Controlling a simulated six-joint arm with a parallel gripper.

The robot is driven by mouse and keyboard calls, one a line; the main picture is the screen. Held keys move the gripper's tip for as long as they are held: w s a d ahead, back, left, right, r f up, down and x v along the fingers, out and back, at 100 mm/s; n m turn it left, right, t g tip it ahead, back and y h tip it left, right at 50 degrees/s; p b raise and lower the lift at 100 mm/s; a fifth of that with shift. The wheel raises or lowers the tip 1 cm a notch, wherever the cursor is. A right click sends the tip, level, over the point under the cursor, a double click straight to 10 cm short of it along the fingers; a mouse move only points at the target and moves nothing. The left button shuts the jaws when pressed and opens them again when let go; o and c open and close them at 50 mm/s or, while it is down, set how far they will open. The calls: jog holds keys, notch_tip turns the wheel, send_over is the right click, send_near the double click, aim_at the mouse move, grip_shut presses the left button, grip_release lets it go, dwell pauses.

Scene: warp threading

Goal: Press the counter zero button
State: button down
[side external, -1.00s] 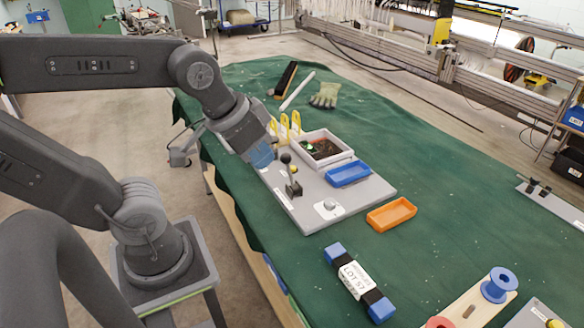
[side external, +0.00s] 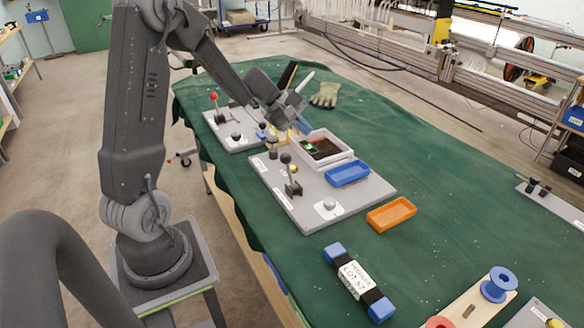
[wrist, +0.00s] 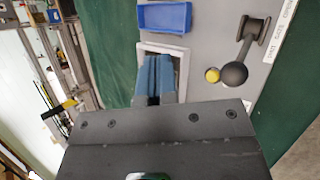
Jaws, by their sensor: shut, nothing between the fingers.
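No counter zero button can be picked out by a readable label. A round silver button on a white plate (side external: 329,207) sits on the near grey panel (side external: 350,207). A similar round button on a white plate (side external: 236,136) sits on the far grey panel (side external: 221,123). My gripper (side external: 305,127) is shut and empty, its blue fingers above the far side of the white-rimmed box (side external: 350,161) with a dark inside. In the wrist view my blue fingers (wrist: 154,62) cover part of that box (wrist: 182,50). They touch no button that I can see.
A black lever (side external: 292,187) stands on the near panel; a yellow knob (wrist: 213,75) shows beside a black ball (wrist: 234,75). A red-topped lever (side external: 214,97) stands on the far panel. Blue (side external: 348,173) and orange (side external: 391,214) trays lie nearby.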

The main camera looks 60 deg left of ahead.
aim_at(292, 169)
jog(key=a+f+n+t, duration=0.1)
jog(key=a+f+n, duration=0.2)
jog(key=a, duration=0.3)
jog(key=shift+a+f+n+y, duration=0.3)
jog(key=shift+f+n+y, duration=0.1)
jog(key=shift+f, duration=0.5)
jog(key=shift+f, duration=4.4)
jog(key=shift+f, duration=0.1)
jog(key=shift+f, duration=0.3)
jog(key=shift+f, duration=0.45)
jog(key=shift+r, duration=0.85)
